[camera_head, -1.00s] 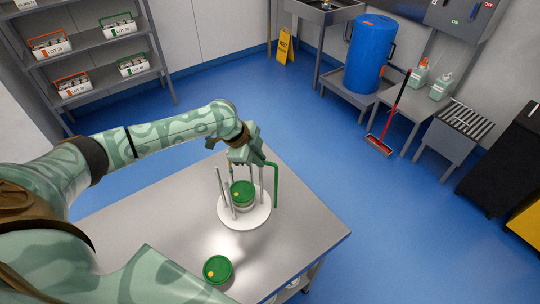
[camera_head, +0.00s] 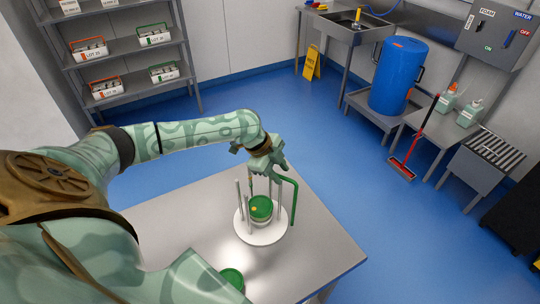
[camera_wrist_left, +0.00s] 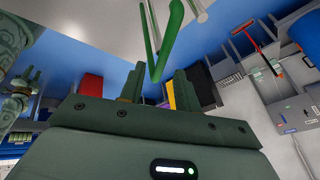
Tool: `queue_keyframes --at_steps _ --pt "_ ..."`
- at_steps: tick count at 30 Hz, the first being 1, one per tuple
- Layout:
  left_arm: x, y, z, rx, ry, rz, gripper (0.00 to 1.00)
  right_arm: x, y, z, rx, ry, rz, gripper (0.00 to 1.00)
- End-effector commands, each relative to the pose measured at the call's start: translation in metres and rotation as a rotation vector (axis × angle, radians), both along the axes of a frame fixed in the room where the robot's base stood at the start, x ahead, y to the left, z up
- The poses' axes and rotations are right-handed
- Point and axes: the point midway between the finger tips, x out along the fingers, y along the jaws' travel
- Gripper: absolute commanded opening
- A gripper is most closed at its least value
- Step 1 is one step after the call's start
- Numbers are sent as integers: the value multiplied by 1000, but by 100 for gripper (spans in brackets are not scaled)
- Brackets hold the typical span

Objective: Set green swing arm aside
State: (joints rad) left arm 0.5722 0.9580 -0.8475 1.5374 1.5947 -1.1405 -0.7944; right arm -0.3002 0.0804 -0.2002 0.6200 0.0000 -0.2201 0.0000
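The green swing arm (camera_head: 296,196) is a bent rod. It stands at the right side of a round white carrier (camera_head: 262,238), and its upper end reaches left toward my left gripper (camera_head: 271,160). A green-lidded tub (camera_head: 261,209) sits on the carrier among several grey posts. In the left wrist view the swing arm (camera_wrist_left: 172,35) bends just beyond my left gripper (camera_wrist_left: 160,86). The fingers are apart, with the bend showing in the gap between them; I cannot tell if they touch it. My right gripper is out of view.
Another green-lidded tub (camera_head: 231,279) stands near the table's front, partly hidden by my arm. The steel table (camera_head: 195,215) is bare left of the carrier. Shelves (camera_head: 115,60), a blue barrel (camera_head: 398,78) and a red squeegee (camera_head: 404,168) stand away from the table.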

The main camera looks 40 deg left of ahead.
Motion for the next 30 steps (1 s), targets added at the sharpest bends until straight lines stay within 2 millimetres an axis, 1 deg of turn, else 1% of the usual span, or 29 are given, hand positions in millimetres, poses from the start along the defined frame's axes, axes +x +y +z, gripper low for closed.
queue_keyframes --at_steps 5,12,16,18,21,24,30 --pt "-11 14 34 5 -3 -1 33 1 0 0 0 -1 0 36" --pt "-31 36 93 5 -2 0 33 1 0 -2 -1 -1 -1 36" --pt "-39 44 117 4 -2 0 33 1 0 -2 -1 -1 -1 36" --pt "-42 48 126 3 0 1 33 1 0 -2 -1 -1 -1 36" --pt "-45 51 134 2 1 0 33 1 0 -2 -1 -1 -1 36" --pt "-46 52 137 1 0 0 33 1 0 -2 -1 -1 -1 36" --pt "-46 51 138 1 0 0 33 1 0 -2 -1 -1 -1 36"
